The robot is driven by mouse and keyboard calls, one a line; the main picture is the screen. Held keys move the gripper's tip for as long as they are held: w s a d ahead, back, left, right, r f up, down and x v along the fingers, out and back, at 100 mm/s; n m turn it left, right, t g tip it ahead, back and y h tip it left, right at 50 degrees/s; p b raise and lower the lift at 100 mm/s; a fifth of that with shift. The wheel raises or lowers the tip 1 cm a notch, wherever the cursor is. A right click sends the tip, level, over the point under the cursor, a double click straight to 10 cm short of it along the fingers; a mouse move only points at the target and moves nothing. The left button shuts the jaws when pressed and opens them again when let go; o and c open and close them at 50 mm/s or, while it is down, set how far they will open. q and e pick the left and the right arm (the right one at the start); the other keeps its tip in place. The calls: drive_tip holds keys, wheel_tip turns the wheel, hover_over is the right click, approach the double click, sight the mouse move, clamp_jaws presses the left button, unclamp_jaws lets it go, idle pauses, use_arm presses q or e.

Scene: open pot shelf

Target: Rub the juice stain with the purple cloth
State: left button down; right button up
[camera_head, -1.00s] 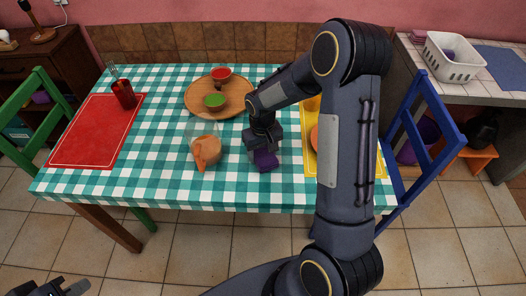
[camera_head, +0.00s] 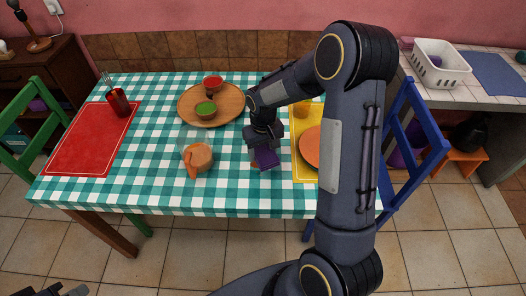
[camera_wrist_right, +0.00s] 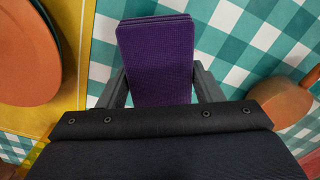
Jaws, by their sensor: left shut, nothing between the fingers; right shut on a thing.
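The purple cloth (camera_head: 266,159) is a folded pad held in my right gripper (camera_head: 263,146) over the front middle of the checkered table. In the right wrist view the cloth (camera_wrist_right: 155,60) sits between the two fingers of my right gripper (camera_wrist_right: 160,88), which is shut on it. I cannot tell whether the cloth touches the tablecloth. No juice stain shows clearly; the cloth and arm may hide it. My left gripper (camera_head: 62,291) shows only partly at the bottom left edge, away from the table, shut and empty.
A yellow placemat (camera_head: 300,171) with an orange plate (camera_head: 309,146) is close on the right. A red placemat (camera_head: 88,140) and red cup (camera_head: 118,102) are at left.

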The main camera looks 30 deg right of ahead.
sight(263, 150)
drive_tip(key=shift+r+p, duration=0.95)
drive_tip(key=shift+r, duration=0.75)
